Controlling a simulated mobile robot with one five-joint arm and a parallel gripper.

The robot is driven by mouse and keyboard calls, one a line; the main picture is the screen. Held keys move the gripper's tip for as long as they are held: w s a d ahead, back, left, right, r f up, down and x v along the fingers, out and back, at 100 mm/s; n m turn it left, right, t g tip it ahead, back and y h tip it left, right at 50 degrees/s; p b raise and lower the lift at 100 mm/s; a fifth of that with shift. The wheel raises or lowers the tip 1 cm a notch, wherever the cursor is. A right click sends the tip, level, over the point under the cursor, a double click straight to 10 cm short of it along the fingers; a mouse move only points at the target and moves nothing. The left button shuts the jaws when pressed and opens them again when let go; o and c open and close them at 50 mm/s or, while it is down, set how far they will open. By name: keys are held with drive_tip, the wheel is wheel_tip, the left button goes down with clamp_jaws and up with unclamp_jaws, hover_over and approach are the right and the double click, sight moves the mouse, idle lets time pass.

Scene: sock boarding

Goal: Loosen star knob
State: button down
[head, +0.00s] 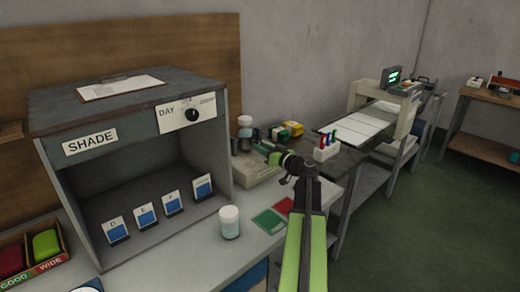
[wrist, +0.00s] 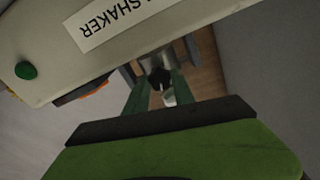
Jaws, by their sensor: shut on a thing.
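The black star knob (wrist: 159,78) shows between my two dark green fingers in the wrist view, on a grey cylindrical part of a beige machine labelled SHAKER (wrist: 50,62). My gripper (wrist: 161,84) is shut on the knob. In the head view my gripper (head: 268,152) reaches the shaker (head: 252,174) on the bench; the knob is too small or hidden to make out there. A green button (wrist: 25,70) is on the shaker's face.
A SHADE viewing box (head: 92,141) stands left. A rack with coloured handles (head: 327,148) and a yellow-topped item (head: 293,129) are close by.

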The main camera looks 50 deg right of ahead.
drive_tip(key=c, duration=1.1)
unclamp_jaws()
drive_tip(key=shift+o, duration=0.2)
drive_tip(key=s+a, duration=0.1)
drive_tip(key=s, duration=1.6)
drive_tip(key=shift+s, duration=0.15)
drive_tip(key=shift+a, duration=0.1)
